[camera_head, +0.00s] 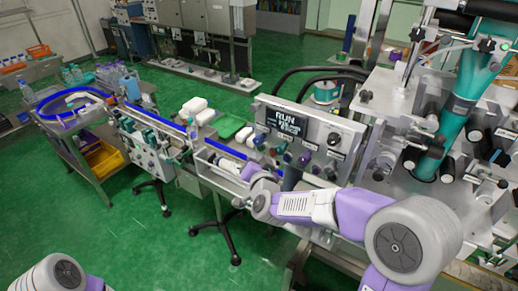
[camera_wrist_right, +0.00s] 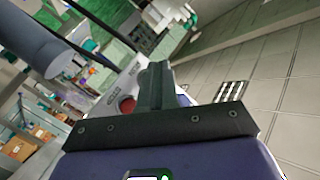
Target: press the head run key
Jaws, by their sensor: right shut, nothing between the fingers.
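The control panel (camera_head: 318,127) stands at the centre right of the head view. Its dark display (camera_head: 285,122) reads "RUN" on the top line. Several round keys or knobs sit below the display; their labels are too small to read, so I cannot tell which is the head run key. My right arm reaches in from the right, its hand low in front of the panel. In the right wrist view my right gripper (camera_wrist_right: 157,70) is shut and empty. A red round button (camera_wrist_right: 126,105) shows just left of the fingers, on a pale panel; contact cannot be told. My left gripper is out of view.
A conveyor with blue rails (camera_head: 140,112) runs leftward from the panel. White packs (camera_head: 194,107) and a green tray (camera_head: 229,126) lie behind it. A machine with a teal tube (camera_head: 462,100) stands at the right. Green floor (camera_head: 120,235) is open at the lower left.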

